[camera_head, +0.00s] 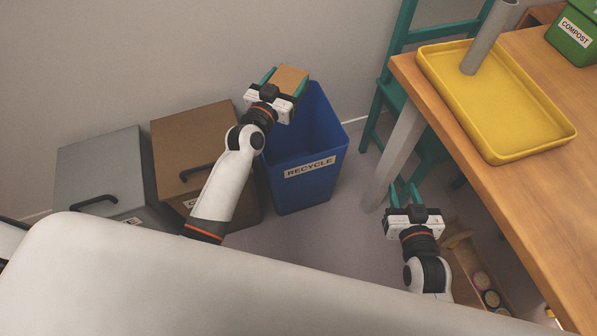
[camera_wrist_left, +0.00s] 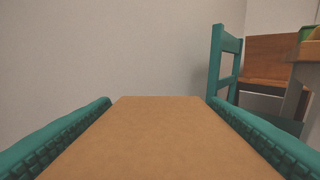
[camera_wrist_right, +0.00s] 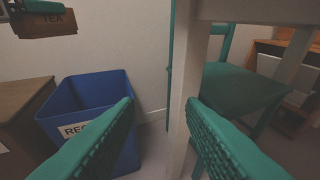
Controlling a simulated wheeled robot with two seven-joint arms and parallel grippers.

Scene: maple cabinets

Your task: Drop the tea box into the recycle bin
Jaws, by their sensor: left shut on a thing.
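The tea box (camera_head: 291,79) is a brown carton held between the fingers of my left gripper (camera_head: 285,80). It fills the lower middle of the left wrist view (camera_wrist_left: 160,140), with a teal finger on each side. The left gripper and box are over the bin's back left part in the head view. My right gripper (camera_head: 403,192) is open and empty.
A grey bin (camera_head: 95,165) and a brown bin (camera_head: 195,135) stand left of the recycle bin. A wooden table (camera_head: 545,195) with a yellow tray (camera_head: 530,115) and green compost bin (camera_head: 575,38) is at right. A teal chair (camera_head: 400,40) stands behind.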

